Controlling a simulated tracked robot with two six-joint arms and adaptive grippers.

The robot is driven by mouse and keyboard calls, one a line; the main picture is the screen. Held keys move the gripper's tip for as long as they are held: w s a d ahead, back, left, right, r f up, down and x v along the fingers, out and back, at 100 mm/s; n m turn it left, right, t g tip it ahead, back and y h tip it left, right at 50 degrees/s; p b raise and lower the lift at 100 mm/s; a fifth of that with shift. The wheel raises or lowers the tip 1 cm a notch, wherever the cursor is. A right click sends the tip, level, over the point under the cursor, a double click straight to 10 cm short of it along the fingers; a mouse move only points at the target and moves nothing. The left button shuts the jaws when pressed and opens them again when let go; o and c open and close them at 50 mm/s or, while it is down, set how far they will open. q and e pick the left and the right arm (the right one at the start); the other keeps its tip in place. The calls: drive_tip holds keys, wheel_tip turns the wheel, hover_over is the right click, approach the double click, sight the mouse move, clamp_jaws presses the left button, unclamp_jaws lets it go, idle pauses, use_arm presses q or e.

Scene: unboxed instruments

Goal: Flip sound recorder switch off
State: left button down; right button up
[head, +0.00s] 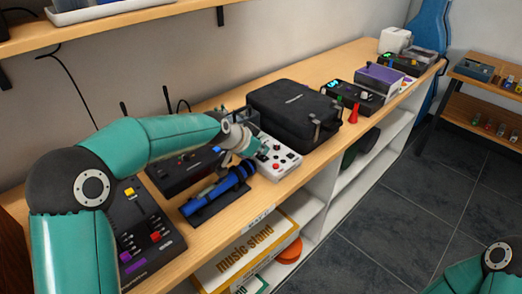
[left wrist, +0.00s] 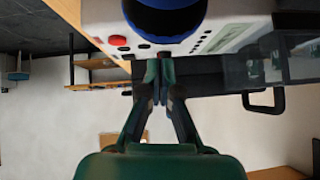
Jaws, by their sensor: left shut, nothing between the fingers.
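A light grey device (head: 278,160) with red buttons and a small screen lies on the bench; it looks like the sound recorder, though I read no label. My left gripper (head: 248,147) is at its left end, partly hiding it. In the left wrist view the device's pale panel (left wrist: 228,38) shows a red button and small dark controls. The left gripper (left wrist: 160,68) is shut and empty there, its tips close to the panel's edge. I cannot tell whether they touch it, nor the switch's position. My right gripper is out of view.
A blue cylindrical object (head: 217,190) on a dark base lies just in front of the device. A black case (head: 294,110) stands behind it. A black box (head: 185,170) with antennas and a slider panel (head: 140,222) lie to the left. Bare wood runs along the front edge.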

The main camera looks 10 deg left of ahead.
use_arm(q)
drive_tip(key=r+b+v, duration=0.1)
drive_tip(key=b+v, duration=0.1)
drive_tip(key=v, duration=0.9)
drive_tip(key=shift+w+d, duration=0.2)
drive_tip(key=shift+w, duration=0.1)
